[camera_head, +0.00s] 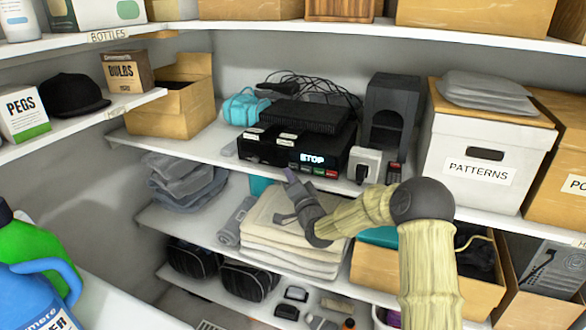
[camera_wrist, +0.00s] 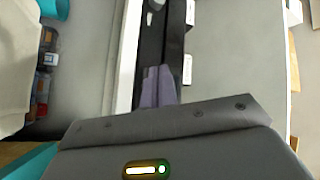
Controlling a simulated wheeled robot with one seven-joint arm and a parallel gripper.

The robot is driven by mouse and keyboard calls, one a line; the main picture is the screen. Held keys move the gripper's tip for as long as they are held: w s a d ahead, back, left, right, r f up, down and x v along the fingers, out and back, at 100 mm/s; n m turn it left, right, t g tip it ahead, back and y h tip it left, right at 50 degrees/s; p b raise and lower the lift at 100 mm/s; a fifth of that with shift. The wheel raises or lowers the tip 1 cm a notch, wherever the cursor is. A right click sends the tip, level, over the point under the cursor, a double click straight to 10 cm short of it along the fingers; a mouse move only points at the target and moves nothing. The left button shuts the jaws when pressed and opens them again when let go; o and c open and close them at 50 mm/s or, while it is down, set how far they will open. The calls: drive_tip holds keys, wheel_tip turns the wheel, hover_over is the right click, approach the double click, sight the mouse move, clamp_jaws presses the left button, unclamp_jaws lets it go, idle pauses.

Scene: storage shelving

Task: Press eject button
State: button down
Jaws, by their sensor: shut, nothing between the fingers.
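A black player (camera_head: 266,150) with a lit display reading STOP sits on the middle shelf, a row of small coloured buttons (camera_head: 320,171) below the display. Their labels are too small to read, so I cannot tell which is eject. My gripper (camera_head: 290,175) is shut and empty. It is in front of the player, near the shelf's front edge, left of and slightly below the buttons. In the wrist view the shut fingertips (camera_wrist: 158,82) overlap the player's dark front (camera_wrist: 174,35). I cannot tell whether they touch it.
A white device (camera_head: 366,163) and a dark grey speaker-like box (camera_head: 388,112) stand right of the player. A white PATTERNS box (camera_head: 480,160) is further right. Folded cream towels (camera_head: 280,235) lie on the shelf below, under my gripper. The shelf edge (camera_head: 400,186) runs close by.

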drive_tip(key=s, duration=0.1)
drive_tip(key=s+a+b, duration=0.1)
drive_tip(key=s, duration=0.2)
drive_tip(key=shift+a, duration=0.25)
idle(0.5)
drive_tip(key=s+d+f+n+g+h+p, duration=0.1)
drive_tip(key=s+d+g, duration=0.4)
drive_tip(key=s, duration=0.6)
drive_tip(key=s+d+f+n+g+h+p, duration=0.1)
drive_tip(key=s+d+n+g+h+p, duration=0.2)
drive_tip(key=s+d, duration=0.5)
drive_tip(key=s+d+f+n+g+h+p, duration=0.2)
drive_tip(key=s+d+g+h, duration=0.2)
drive_tip(key=s, duration=1.2)
drive_tip(key=d+g, duration=0.3)
drive_tip(key=g, duration=0.1)
drive_tip(key=shift+s+d+n, duration=0.15)
drive_tip(key=shift+d+n, duration=0.05)
drive_tip(key=shift+n, duration=0.2)
